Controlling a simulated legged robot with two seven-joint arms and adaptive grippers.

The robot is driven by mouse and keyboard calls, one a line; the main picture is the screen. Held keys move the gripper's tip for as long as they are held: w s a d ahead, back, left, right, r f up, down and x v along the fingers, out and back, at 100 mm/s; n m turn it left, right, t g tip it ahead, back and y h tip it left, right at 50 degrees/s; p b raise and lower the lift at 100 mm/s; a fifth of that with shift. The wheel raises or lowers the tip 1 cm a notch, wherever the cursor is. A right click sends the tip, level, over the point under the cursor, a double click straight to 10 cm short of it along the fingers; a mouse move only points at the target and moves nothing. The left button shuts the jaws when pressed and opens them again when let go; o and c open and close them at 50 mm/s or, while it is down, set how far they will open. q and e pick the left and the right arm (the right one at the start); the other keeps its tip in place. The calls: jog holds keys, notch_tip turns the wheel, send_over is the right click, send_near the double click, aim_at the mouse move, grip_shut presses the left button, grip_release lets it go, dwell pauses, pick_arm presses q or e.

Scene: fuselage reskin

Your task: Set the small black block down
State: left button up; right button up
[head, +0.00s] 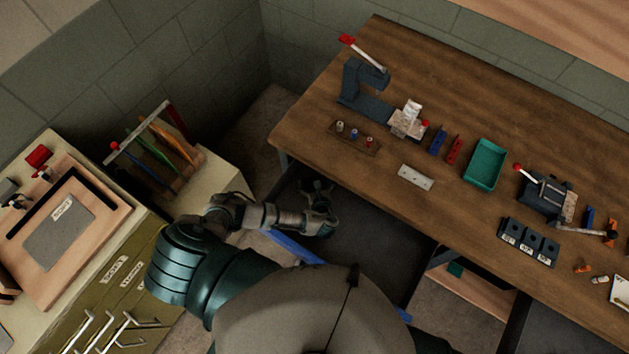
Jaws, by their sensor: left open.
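My left gripper (324,206) is in the middle of the head view, in front of the wooden bench's near left edge. It is open, and I see no block between its fingers, though the dark background makes this hard to tell. A row of dark blocks with white labels (528,242) sits on the right part of the bench; I cannot tell whether the small black block is one of these. My right gripper is out of view.
The wooden bench (450,215) carries an arbor press (362,92), a green tray (485,164), a white plate (415,177), red and blue blocks, and a vise-like tool (547,195). A cabinet with a framed board (60,230) and a rack (155,150) stands left.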

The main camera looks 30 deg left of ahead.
pick_arm(q)
jog(key=shift+s+r, duration=0.1)
jog(key=shift+s, duration=0.1)
jog(key=p+v, duration=0.1)
jog(key=v, duration=0.9)
jog(key=shift+s+d+r, duration=0.15)
jog(key=shift+s+d, duration=0.05)
jog(key=shift+s, duration=0.1)
jog(key=shift+s+d+r+p, duration=0.15)
jog(key=shift+s+d+p, duration=0.1)
jog(key=shift+p, duration=0.05)
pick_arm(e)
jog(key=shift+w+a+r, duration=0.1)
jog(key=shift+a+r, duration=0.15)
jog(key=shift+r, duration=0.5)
pick_arm(q)
jog(key=shift+a, duration=0.1)
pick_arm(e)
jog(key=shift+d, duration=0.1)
